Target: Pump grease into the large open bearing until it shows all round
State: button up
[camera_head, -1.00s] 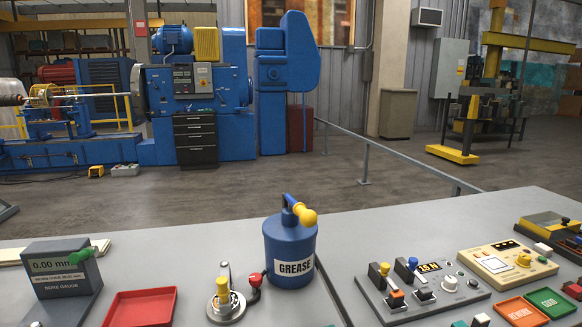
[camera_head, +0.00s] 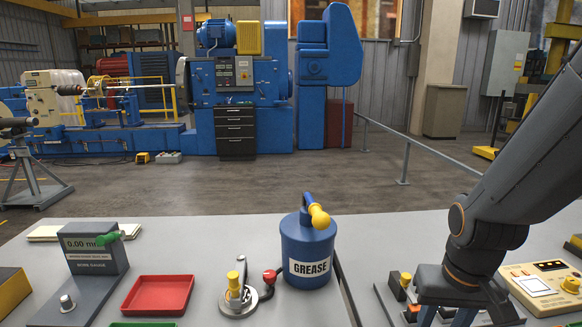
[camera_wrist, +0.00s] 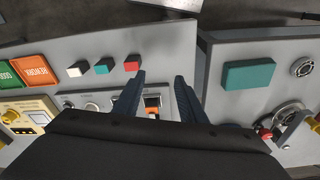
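The blue grease pump (camera_head: 307,255), labelled GREASE, stands upright on the bench with a yellow-tipped lever. Beside it is a round metal packing fixture (camera_head: 238,299) with a yellow knob and a red coupling; it also shows at the wrist view's right edge (camera_wrist: 288,114). A ring-shaped bearing (camera_wrist: 302,67) lies near that fixture in the wrist view. I cannot tell whether the fixture holds the large bearing, and no grease shows. My gripper (camera_wrist: 160,77) is open and empty above the switch panel (camera_head: 388,303), right of the pump; its fingertips are not clear in the head view.
A red tray (camera_head: 158,294) and a bore gauge (camera_head: 93,252) stand left. A teal pad (camera_wrist: 249,75), several coloured buttons and a REWORK plate (camera_wrist: 36,69) show in the wrist view. A yellow-beige panel (camera_head: 540,288) is at right. The bench behind the pump is clear.

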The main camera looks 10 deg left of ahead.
jog(key=w+a+r+n+t+p, duration=0.1)
jog(key=w+a+r+p, duration=0.1)
jog(key=w+a+r, duration=0.3)
jog(key=w+a+r+p, duration=0.2)
jog(key=a+r, duration=0.3)
jog(key=r, duration=0.3)
jog(key=n+p, duration=0.2)
jog(key=p, duration=0.1)
send_near(318, 210)
jog(key=shift+t+y, duration=0.3)
jog(key=shift+y, duration=0.1)
jog(key=b+x, duration=0.2)
jog(key=x, duration=0.1)
jog(key=b+x, duration=0.2)
jog(key=x, duration=0.2)
jog(key=b+x, duration=0.3)
jog(key=shift+d+f, duration=0.3)
jog(key=shift+f, duration=0.15)
jog(key=shift+c, duration=0.3)
jog(key=c, duration=0.8)
jog(key=shift+o, duration=0.2)
jog(key=shift+f, duration=0.1)
